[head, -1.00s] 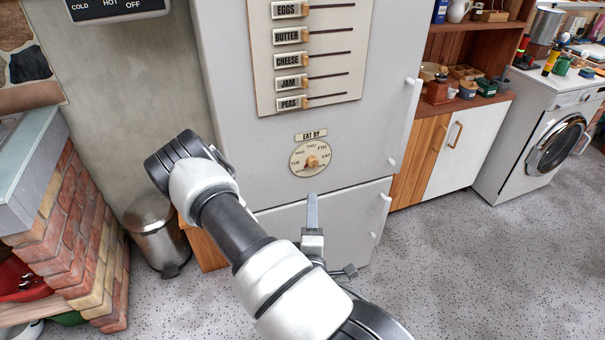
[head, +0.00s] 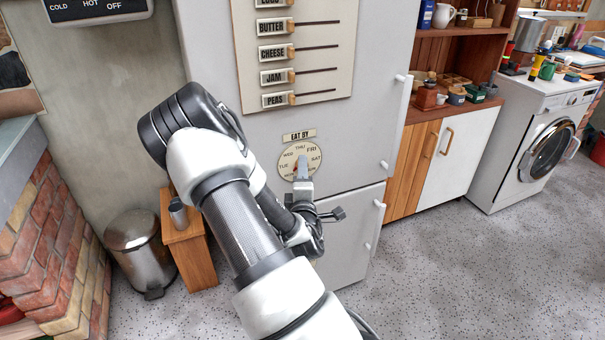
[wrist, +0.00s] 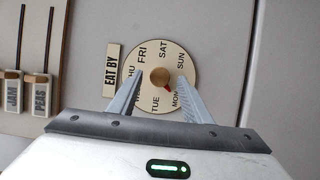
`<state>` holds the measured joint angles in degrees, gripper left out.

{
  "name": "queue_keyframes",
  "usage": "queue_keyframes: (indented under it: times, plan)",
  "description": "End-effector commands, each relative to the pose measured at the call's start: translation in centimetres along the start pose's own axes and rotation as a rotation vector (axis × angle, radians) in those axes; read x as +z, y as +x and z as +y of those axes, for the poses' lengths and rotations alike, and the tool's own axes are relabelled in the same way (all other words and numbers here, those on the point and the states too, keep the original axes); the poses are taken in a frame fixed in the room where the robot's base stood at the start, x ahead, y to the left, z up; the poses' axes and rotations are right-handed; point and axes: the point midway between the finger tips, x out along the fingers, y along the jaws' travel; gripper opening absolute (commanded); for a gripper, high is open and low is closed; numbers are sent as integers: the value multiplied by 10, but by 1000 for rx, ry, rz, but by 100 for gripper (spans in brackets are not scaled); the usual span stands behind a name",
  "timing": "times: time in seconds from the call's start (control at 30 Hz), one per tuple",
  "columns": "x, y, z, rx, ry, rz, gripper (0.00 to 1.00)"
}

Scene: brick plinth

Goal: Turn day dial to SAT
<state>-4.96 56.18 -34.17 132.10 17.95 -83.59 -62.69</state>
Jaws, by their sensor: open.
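The round cream day dial (head: 288,166) is on the fridge front under the "EAT BY" label (head: 299,136). In the wrist view the dial (wrist: 152,47) shows its day names around a wooden knob (wrist: 160,76). The knob's red pointer (wrist: 167,88) is toward MON. SAT is on the far side of the knob from TUE. My gripper (wrist: 160,82) is open, with one finger on each side of the knob; I cannot tell whether either finger touches it. In the head view my gripper (head: 303,159) covers the knob and part of the dial.
Food sliders on a cream panel (head: 320,88) are above the dial. Fridge handles (head: 384,166) stick out at the right edge. A metal bin (head: 139,247) and a small wooden stand (head: 191,250) are at lower left. The floor at right is clear.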

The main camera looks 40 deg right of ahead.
Motion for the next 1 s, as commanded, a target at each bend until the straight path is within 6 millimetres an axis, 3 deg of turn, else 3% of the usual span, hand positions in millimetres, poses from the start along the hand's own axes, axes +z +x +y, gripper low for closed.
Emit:
queue_keyframes:
  times: [0.4,0.67,1.0]
  plan:
    - [0,10,0,1,0,0,45]
    - [0,10,0,1,0,0,3]
    - [0,10,2,-17,47,0,3]
